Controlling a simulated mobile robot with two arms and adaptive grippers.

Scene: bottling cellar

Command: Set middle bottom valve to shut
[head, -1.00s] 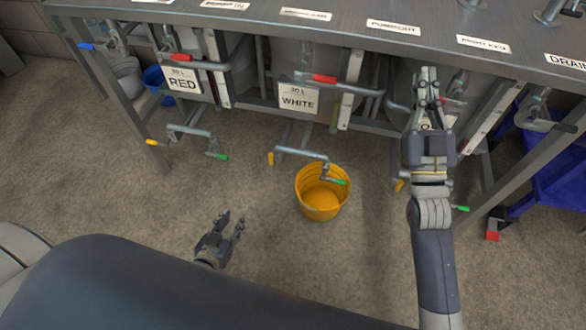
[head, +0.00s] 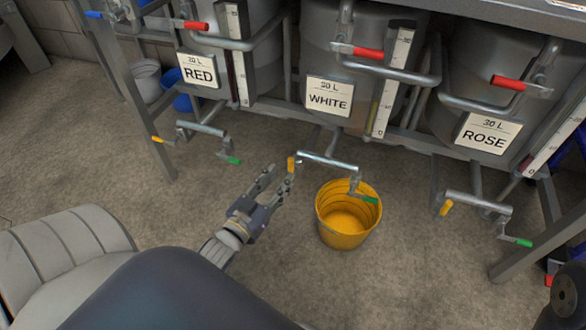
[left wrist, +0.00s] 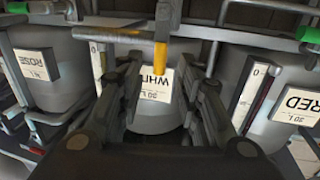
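Under the tank labelled WHITE (head: 327,98), a low horizontal pipe (head: 328,160) has a yellow handle (head: 291,164) at its left end and a green handle (head: 364,198) at its right end. Both handles hang over or near the yellow bucket (head: 347,228). My left gripper (head: 280,176) is open, with its fingertips close to the yellow handle. In the left wrist view the yellow handle (left wrist: 161,52) hangs upright between the open fingers, with no clear contact. My right gripper is out of view.
Similar low pipes with yellow and green handles sit under the RED tank (head: 198,70) and the ROSE tank (head: 487,133). Red upper handles (head: 368,53) stick out above.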

